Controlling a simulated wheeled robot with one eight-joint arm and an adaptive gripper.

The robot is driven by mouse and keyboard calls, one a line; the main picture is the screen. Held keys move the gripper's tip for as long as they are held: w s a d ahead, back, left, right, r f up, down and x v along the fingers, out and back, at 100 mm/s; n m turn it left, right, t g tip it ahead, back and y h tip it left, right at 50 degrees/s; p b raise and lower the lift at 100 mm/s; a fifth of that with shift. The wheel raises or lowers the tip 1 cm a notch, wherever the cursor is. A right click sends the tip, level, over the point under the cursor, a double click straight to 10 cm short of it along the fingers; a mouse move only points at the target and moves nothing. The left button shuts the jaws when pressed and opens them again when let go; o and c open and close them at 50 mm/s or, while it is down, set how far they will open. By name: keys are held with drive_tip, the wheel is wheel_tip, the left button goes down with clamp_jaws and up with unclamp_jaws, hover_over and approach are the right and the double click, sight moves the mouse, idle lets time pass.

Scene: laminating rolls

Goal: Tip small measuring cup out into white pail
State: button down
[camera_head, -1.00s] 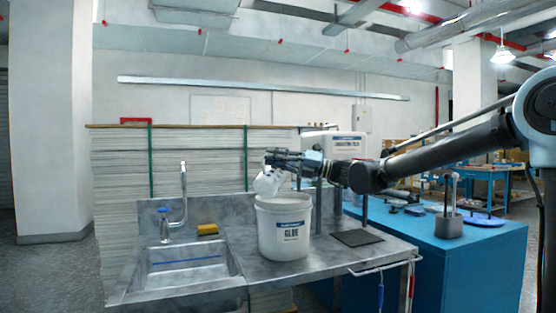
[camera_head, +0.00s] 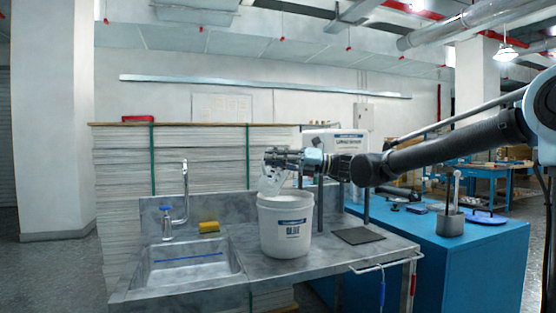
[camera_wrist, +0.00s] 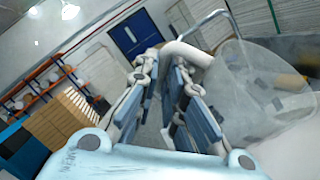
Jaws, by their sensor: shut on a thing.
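The small measuring cup (camera_head: 272,182) is clear, whitish plastic. It is held tilted just above the mouth of the white pail, and its see-through body fills the right side of the wrist view (camera_wrist: 255,92). The white pail (camera_head: 285,232) with a blue-and-white GLUE label stands upright on the metal sink bench. My gripper (camera_head: 271,158) is over the pail, shut on the cup's handle. The wrist view shows both fingers (camera_wrist: 168,85) at the pale handle. The inside of the pail and any contents left in the cup cannot be made out.
A sink (camera_head: 190,258) with a tap (camera_head: 182,200) and a yellow sponge (camera_head: 208,227) lie left of the pail. A dark mat (camera_head: 358,236) lies on the bench to its right. A blue table (camera_head: 480,262) stands farther right. Stacked sheets (camera_head: 200,160) rise behind the bench.

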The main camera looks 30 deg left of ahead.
drive_tip(key=shift+s+f+n, duration=0.1)
drive_tip(key=shift+s+n, duration=0.15)
drive_tip(key=shift+n, duration=0.15)
idle(0.3)
drive_tip(key=shift+s+r+n+h, duration=0.15)
drive_tip(key=shift+s+n+h, duration=0.2)
drive_tip(key=shift+n, duration=0.3)
drive_tip(key=shift+s+r+n+h, duration=0.1)
drive_tip(key=shift+s+n+h, duration=0.2)
drive_tip(key=shift+n, duration=0.35)
drive_tip(key=shift+t, duration=0.3)
drive_tip(key=shift+f+n+t+h, duration=0.2)
drive_tip(key=shift+n+t+h, duration=0.35)
drive_tip(key=shift+n, duration=0.75)
